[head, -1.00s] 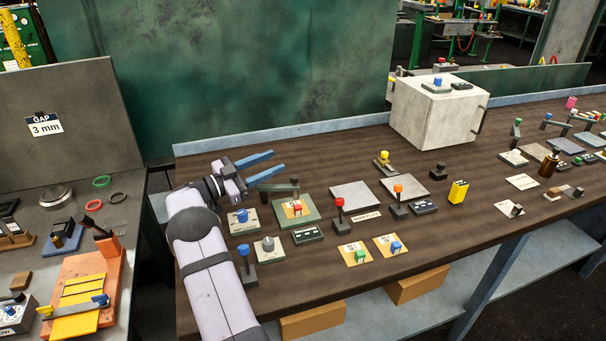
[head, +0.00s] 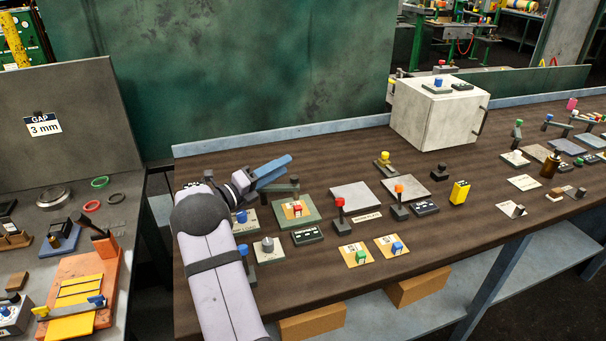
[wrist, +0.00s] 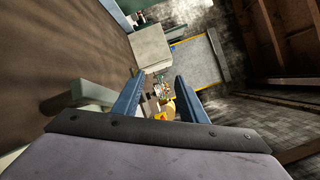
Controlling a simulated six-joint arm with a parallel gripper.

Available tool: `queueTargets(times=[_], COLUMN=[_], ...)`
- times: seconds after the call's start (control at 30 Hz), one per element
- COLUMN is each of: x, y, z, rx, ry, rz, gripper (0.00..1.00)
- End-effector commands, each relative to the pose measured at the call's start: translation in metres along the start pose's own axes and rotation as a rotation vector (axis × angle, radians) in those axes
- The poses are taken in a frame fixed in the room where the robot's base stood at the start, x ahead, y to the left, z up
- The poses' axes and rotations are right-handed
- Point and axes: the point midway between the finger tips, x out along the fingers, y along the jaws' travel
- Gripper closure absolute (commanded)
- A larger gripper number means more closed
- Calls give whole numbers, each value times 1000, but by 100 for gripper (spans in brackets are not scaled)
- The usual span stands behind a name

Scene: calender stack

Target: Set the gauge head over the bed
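My gripper (head: 280,169) is above the left end of the brown bench, its blue fingers pointing right. In the wrist view the fingers (wrist: 158,82) stand apart with nothing held between them. A grey-green swing arm on a post (head: 281,188) stands just below and beyond the fingers; I cannot tell surely that it is the gauge head. It seems to show left of the fingers in the wrist view (wrist: 95,93), apart from them. Which part is the bed is unclear.
A large pale box (head: 430,115) is at the back. A side bench (head: 110,225) lies left, across a gap.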

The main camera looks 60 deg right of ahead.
Motion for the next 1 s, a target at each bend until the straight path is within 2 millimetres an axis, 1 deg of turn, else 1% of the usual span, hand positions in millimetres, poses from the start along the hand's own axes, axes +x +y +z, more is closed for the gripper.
queueTargets(times=[0.4,0.6,0.8,1.0], x=[1,0,-1,-1], y=[13,18,21,22], z=[-24,-34,-39,-40], rx=[652,908,1052,1089], ry=[-13,-1,11,14], rz=[72,107,126,130], gripper=[62,62,62,62])
